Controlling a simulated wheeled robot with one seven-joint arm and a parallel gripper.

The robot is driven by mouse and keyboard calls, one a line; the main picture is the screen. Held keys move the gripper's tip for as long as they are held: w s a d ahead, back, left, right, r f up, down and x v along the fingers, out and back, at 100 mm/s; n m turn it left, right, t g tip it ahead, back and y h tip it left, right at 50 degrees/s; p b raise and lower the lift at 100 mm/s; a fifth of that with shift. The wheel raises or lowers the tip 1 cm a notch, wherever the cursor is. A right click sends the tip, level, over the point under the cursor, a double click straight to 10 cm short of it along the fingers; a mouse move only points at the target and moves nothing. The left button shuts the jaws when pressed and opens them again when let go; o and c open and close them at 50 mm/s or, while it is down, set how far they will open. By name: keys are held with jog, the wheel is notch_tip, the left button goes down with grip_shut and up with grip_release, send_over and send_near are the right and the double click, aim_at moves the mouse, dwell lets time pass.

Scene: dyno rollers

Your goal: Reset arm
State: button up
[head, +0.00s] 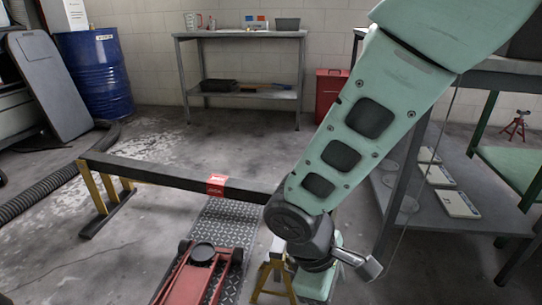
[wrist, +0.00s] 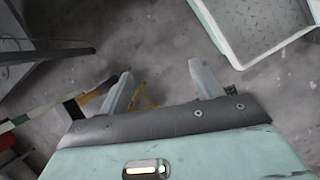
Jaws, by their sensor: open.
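My arm, pale green with dark joint covers, reaches down from the upper right to the middle of the head view. Its wrist is bent low over the floor, near the right end of a dark beam. My gripper (wrist: 163,82) shows in the wrist view with its two pale fingers spread apart. Nothing is between the fingertips but a view of the grey floor, with a yellow stand (wrist: 142,100) farther off. In the head view the fingers are hard to make out behind the wrist.
A dark beam (head: 150,172) with a red label stands on yellow legs. A red floor jack (head: 190,277) lies in front, by a diamond-plate strip (head: 233,219). A workbench (head: 240,35), blue drum (head: 97,75) and red canister (head: 328,90) stand behind. Shelving (head: 455,185) is close right of my arm.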

jog(key=s+d+r+m+y+p, duration=0.1)
jog(key=s+d+r+m+y, duration=0.2)
jog(key=r, duration=0.4)
jog(key=s+d+r+m+y+p, duration=0.1)
jog(key=s+r+m+y+p, duration=0.1)
jog(key=s+r, duration=0.45)
notch_tip(320, 180, up, 38)
jog(key=w+p, duration=0.1)
jog(key=p, duration=3.6)
jog(key=shift+a+f+t, duration=0.2)
jog(key=shift+t, duration=0.1)
